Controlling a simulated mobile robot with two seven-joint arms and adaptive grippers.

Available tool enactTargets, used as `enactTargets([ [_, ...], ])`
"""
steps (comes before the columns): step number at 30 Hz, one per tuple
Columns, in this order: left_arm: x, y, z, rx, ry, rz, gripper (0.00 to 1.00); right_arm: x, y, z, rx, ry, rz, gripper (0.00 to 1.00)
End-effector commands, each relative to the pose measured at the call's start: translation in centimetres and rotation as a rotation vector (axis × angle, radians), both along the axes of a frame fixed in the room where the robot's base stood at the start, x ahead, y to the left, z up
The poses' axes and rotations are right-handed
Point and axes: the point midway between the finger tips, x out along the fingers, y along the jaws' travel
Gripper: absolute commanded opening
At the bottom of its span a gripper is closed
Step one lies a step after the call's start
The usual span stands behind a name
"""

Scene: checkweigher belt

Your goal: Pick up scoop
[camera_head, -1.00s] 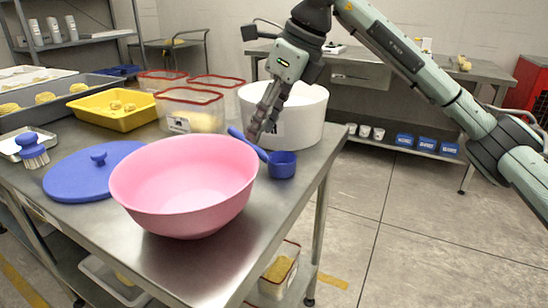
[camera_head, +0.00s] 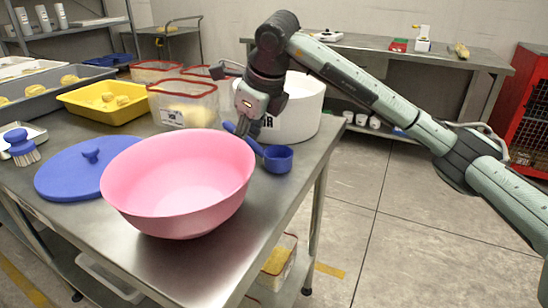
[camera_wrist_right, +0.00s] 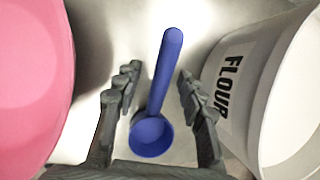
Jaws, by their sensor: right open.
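The blue scoop (camera_head: 277,158) lies on the steel table, between the pink bowl and the white flour tub. In the right wrist view the scoop (camera_wrist_right: 152,132) shows its round cup near the gripper and its handle pointing away. My right gripper (camera_head: 246,128) is over the scoop's handle in the head view. In the right wrist view the right gripper (camera_wrist_right: 156,84) is open, with one finger on each side of the scoop and a gap to it on both sides. My left gripper is not in view.
The pink bowl (camera_head: 180,185) stands close on the left of the scoop, and the white flour tub (camera_head: 303,105) close behind it. A blue lid (camera_head: 75,172), a brush (camera_head: 20,148) and a yellow tray (camera_head: 110,102) are further left. The table's right edge is near the scoop.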

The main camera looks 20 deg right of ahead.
Motion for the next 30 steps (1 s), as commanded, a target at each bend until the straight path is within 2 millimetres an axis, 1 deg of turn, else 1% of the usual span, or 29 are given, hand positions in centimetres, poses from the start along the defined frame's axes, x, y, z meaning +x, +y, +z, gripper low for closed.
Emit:
enactTargets([
  [4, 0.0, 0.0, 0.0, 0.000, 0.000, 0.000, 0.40, 0.0, 0.0, 0.0, 0.000, 0.000, 0.000, 0.39],
  [12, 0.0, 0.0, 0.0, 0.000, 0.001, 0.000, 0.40, 0.0, 0.0, 0.0, 0.000, 0.000, 0.000, 0.05],
  [13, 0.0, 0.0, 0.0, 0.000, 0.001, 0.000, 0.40, 0.0, 0.0, 0.0, 0.000, 0.000, 0.000, 0.02],
  [14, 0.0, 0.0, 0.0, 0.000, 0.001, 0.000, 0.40, 0.0, 0.0, 0.0, 0.000, 0.000, 0.000, 0.00],
  [24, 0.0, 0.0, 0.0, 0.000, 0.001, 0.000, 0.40, 0.0, 0.0, 0.3, 0.001, -0.001, -0.001, 0.00],
  [26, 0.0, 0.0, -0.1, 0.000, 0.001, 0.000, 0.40, 0.1, 0.0, 0.7, 0.001, -0.002, -0.001, 0.00],
  [29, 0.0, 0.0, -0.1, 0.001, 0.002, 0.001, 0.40, 0.1, 0.0, 2.2, 0.001, -0.005, -0.001, 0.00],
  [30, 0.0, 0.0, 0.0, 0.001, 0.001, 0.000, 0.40, 0.1, 0.0, 3.0, 0.002, -0.005, 0.000, 0.00],
])
